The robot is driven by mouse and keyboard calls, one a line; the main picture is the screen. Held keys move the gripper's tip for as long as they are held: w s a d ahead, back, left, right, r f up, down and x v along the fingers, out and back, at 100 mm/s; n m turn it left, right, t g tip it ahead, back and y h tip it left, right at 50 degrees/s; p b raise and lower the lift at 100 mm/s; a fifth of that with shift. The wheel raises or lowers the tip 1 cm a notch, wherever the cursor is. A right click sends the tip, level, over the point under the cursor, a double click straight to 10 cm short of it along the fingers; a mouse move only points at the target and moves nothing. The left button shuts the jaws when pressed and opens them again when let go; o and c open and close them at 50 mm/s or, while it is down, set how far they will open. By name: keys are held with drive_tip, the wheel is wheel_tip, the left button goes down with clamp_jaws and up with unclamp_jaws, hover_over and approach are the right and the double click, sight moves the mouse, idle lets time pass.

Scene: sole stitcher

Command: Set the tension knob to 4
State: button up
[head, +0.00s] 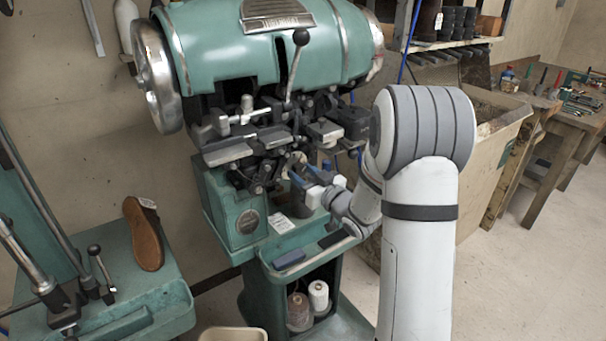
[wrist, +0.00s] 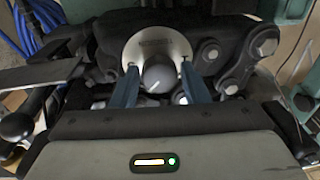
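The tension knob (wrist: 159,76) is a dark grey round knob in front of a pale round dial plate (wrist: 155,45) in the wrist view. A short white line on the knob points to the lower left. The marks on the plate are too small to read. My gripper (wrist: 159,67) has one blue finger on each side of the knob. A gap shows between each finger and the knob, so it looks open. In the head view my gripper (head: 305,174) reaches to the front of the green stitching machine (head: 225,40), and the knob is mostly hidden there.
Dark links and bolts (wrist: 250,55) stand close right of the dial, and a flat metal plate (wrist: 40,75) lies to its left. In the head view a lever with a black ball (head: 301,37) rises above.

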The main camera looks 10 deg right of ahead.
drive_tip(key=o, duration=0.3)
drive_tip(key=b+v, duration=0.1)
drive_tip(key=v, duration=0.6)
drive_tip(key=shift+s+d, duration=0.15)
drive_tip(key=shift+s, duration=0.2)
drive_tip(key=s+a+m+g+h, duration=0.2)
drive_tip(key=s+g+h, duration=0.2)
drive_tip(key=s, duration=0.9)
drive_tip(key=s+a+m+g+h, duration=0.2)
drive_tip(key=s+m+g+h, duration=0.1)
drive_tip(key=s+g, duration=0.7)
drive_tip(key=s+f+h, duration=0.1)
drive_tip(key=s, duration=0.3)
drive_tip(key=shift+h, duration=0.3)
drive_tip(key=shift+s, duration=0.1)
